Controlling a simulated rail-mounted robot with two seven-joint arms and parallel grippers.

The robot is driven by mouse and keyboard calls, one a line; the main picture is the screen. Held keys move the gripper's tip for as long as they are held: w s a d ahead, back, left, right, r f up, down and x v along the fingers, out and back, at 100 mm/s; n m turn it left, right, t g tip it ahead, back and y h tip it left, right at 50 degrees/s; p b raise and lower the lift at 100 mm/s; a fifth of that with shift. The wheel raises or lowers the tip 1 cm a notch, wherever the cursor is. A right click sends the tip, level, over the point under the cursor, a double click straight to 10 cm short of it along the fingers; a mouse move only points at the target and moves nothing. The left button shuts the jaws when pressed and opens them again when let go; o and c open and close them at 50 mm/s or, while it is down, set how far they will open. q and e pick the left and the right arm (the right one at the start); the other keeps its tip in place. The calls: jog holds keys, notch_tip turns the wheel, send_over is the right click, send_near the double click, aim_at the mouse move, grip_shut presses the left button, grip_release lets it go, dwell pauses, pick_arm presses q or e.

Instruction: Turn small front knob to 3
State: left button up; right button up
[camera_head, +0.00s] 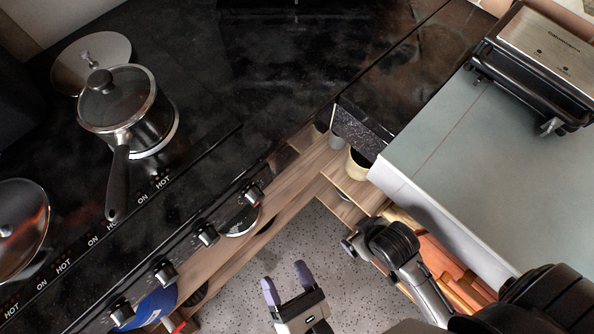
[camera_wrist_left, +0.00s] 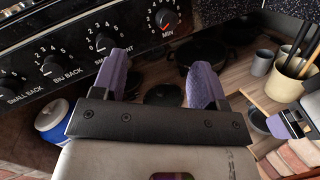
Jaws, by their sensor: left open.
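The black control panel carries several knobs in a row. In the left wrist view, a knob (camera_wrist_left: 103,43) has a number dial and a label ending in "ONT"; the rest is hidden behind my left gripper's finger. It appears as the third knob (camera_head: 207,234) from the bottom in the head view. My left gripper (camera_head: 287,278) is open and empty, apart from the panel, over the speckled floor. Its purple fingers (camera_wrist_left: 160,82) also show in the left wrist view. Part of my right gripper (camera_wrist_left: 288,126) shows at that view's right edge; its opening is unclear.
The big back knob (camera_wrist_left: 52,66) and a red-marked MIN knob (camera_wrist_left: 166,18) flank it. A lidded saucepan (camera_head: 116,98) stands on the hob with its handle towards the panel. A grey-green counter (camera_head: 490,150) bounds the right. Open floor (camera_head: 325,240) lies between.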

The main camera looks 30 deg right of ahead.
aim_at(214, 242)
pick_arm(q)
jog(key=a+f+n+g+y, duration=0.2)
jog(key=a+n+y, duration=0.4)
jog(key=n, duration=0.3)
jog(key=x, duration=1.3)
jog(key=shift+r, duration=0.35)
jog(key=shift+c, duration=0.2)
